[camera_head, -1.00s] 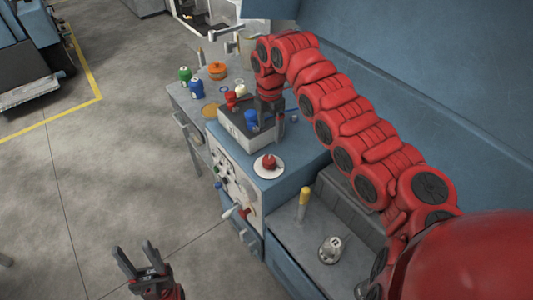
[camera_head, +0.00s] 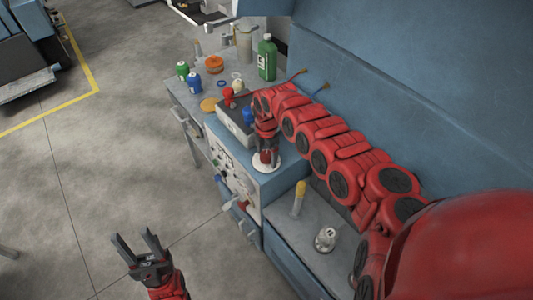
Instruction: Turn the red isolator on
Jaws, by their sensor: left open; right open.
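A red knob (camera_head: 266,157) sits on a round white plate (camera_head: 268,167) on top of the blue cabinet. My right gripper (camera_head: 266,160) points down over it, with its dark fingers around or just beside the knob; the gripper partly hides it, and I cannot tell whether they touch. A smaller red part (camera_head: 242,206) shows on the cabinet's front panel, beside a pale lever. My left gripper (camera_head: 138,243) is open and empty over the floor at the lower left.
A grey box (camera_head: 229,122) with red and blue tops stands just behind my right gripper. Small green and blue containers, an orange lid (camera_head: 214,64) and a green bottle (camera_head: 267,58) are further back. A yellow-topped post (camera_head: 299,198) and a silver fitting (camera_head: 325,238) stand on the lower right bench.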

